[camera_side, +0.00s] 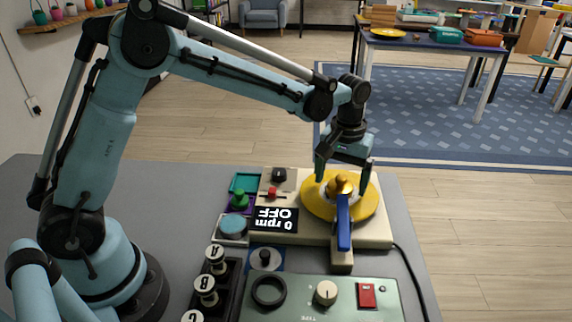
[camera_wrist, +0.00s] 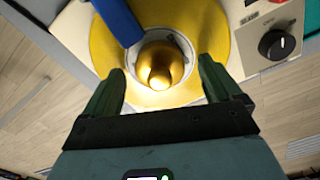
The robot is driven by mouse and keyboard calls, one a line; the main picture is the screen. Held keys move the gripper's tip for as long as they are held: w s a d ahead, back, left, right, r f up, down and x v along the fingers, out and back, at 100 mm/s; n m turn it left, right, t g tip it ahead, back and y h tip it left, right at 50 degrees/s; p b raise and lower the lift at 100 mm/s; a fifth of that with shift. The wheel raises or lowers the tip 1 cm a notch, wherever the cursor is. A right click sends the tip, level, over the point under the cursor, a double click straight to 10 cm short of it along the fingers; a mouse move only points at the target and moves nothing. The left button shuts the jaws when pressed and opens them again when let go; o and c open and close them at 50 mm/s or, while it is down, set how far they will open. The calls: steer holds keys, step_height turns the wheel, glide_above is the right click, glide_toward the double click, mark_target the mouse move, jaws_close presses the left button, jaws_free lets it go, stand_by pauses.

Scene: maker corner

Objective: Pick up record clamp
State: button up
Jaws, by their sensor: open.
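The record clamp, a shiny gold knob (camera_side: 341,185), sits upright at the centre of a yellow disc (camera_side: 318,207) on a cream turntable unit (camera_side: 374,235). In the wrist view the clamp (camera_wrist: 160,66) has a pale ring around its foot. My gripper (camera_side: 343,176) is open and comes down from above. In the wrist view its two green fingers (camera_wrist: 162,68) stand on either side of the clamp, with a gap to each side. A blue arm (camera_side: 343,224) reaches over the disc close to the clamp.
The unit's display (camera_side: 275,219) reads 0 rpm OFF. A green control panel (camera_side: 355,297), a rack of lettered knobs (camera_side: 206,285) and small coloured trays (camera_side: 243,182) crowd the left and front. A black cable (camera_side: 410,262) runs along the right. Bare grey tabletop (camera_side: 160,195) lies to the left.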

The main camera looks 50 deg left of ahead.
steer(key=shift+f, duration=0.15)
steer(key=c, duration=1.3)
